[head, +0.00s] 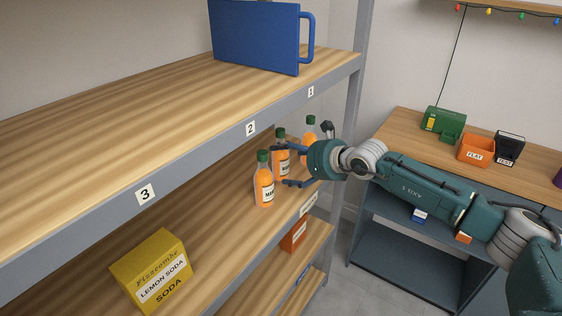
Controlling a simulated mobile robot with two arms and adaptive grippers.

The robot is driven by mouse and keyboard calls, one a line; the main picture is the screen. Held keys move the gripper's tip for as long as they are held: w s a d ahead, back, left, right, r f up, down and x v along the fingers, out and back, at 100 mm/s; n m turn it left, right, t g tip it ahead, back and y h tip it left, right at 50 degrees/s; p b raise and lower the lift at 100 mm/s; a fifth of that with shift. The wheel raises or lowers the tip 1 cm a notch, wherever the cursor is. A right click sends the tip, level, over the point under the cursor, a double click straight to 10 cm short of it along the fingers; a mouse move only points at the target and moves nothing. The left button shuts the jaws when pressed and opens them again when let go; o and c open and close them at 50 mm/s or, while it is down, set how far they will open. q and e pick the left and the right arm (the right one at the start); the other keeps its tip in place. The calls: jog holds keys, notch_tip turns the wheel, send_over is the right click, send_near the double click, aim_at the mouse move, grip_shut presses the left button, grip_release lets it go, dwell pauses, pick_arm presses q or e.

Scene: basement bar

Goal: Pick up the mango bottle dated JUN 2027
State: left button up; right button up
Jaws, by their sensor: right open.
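Three orange bottles with dark green caps stand upright on the shelf below the numbered edge. The front bottle (264,187) has a white label that is only partly readable. The middle bottle (281,157) is just behind it, beside my right gripper's fingers. The rear bottle (309,130) is partly hidden by the gripper. No date is readable on any of them. My right gripper (281,166) is open, with its fingers pointing left toward the middle bottle; I cannot tell whether they touch it. My left gripper is not in view.
A yellow lemon soda box (152,271) stands nearer on the bottle shelf. A blue container (255,37) with a handle sits on the shelf above, whose grey edge (200,158) overhangs the bottles. A workbench (400,125) at right holds green, orange and black items.

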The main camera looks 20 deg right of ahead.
aim_at(283, 160)
jog(key=b+x, duration=0.2)
jog(key=x, duration=0.3)
jog(key=shift+f, duration=0.15)
jog(key=shift+w+a+f+b, duration=0.15)
jog(key=shift+w+b, duration=0.25)
jog(key=shift+b, duration=0.05)
jog(key=c, duration=1.6)
jog(key=shift+r, duration=0.2)
jog(key=shift+c, duration=0.3)
jog(key=shift+r, duration=0.1)
